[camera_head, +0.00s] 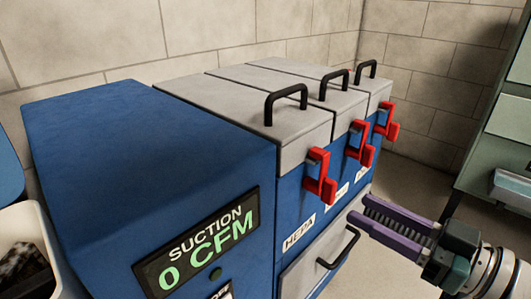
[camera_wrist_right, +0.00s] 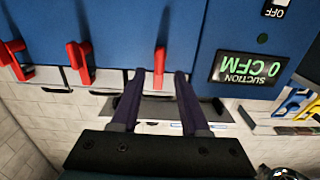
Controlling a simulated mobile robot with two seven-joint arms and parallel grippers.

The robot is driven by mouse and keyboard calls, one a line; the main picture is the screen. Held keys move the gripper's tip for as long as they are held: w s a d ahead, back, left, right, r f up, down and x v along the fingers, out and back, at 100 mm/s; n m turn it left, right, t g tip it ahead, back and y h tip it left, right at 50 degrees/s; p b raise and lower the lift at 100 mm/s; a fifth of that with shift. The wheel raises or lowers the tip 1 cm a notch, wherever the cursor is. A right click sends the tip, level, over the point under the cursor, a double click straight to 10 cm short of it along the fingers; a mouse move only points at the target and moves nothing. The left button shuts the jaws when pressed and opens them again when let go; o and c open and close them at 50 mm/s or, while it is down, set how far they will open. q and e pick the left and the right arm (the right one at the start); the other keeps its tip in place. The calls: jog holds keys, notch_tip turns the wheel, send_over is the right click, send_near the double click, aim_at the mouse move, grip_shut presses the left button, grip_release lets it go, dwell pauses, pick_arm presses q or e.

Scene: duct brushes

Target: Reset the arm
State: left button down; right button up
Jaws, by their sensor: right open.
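My right gripper (camera_head: 362,210) is open and empty at the right of the blue suction unit (camera_head: 140,165), in front of its lower front. In the right wrist view, its two purple fingers (camera_wrist_right: 159,76) are spread, with a red latch (camera_wrist_right: 160,60) showing between their tips; I cannot tell whether they touch it. In the head view, the nearest red latch (camera_head: 320,178) is up and left of the fingertips, with two more red latches (camera_head: 360,145) (camera_head: 386,121) farther back. My left gripper is in neither view.
Grey lids with black handles (camera_head: 286,102) top the unit, and all look closed. A drawer with a black handle (camera_head: 338,250) is below the HEPA label. A display (camera_head: 197,240) reads 0 CFM. A white bin (camera_head: 30,250) stands at the left; a greenish cabinet (camera_head: 500,150) stands right.

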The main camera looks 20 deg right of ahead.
jog(key=v, duration=0.2)
jog(key=shift+s+d, duration=0.1)
jog(key=shift+s, duration=0.15)
jog(key=shift+r, duration=0.1)
jog(key=a+r+m+g+h+p, duration=0.1)
jog(key=a+r+g+h+p, duration=0.2)
jog(key=r+p, duration=0.5)
jog(key=a+r+m+g+h+p, duration=0.1)
jog(key=a+r+g+p, duration=0.1)
jog(key=a+r+p, duration=0.6)
jog(key=s+r+g+h+p, duration=0.1)
jog(key=s+r+g+p, duration=0.3)
jog(key=s+r+p, duration=0.5)
jog(key=s+r+g+h+p, duration=0.2)
jog(key=s+r+g+p, duration=0.2)
jog(key=r+p, duration=0.8)
notch_tip(320, 180, up, 35)
jog(key=p, duration=3.5)
jog(key=shift+d+f, duration=0.15)
jog(key=shift+d, duration=0.25)
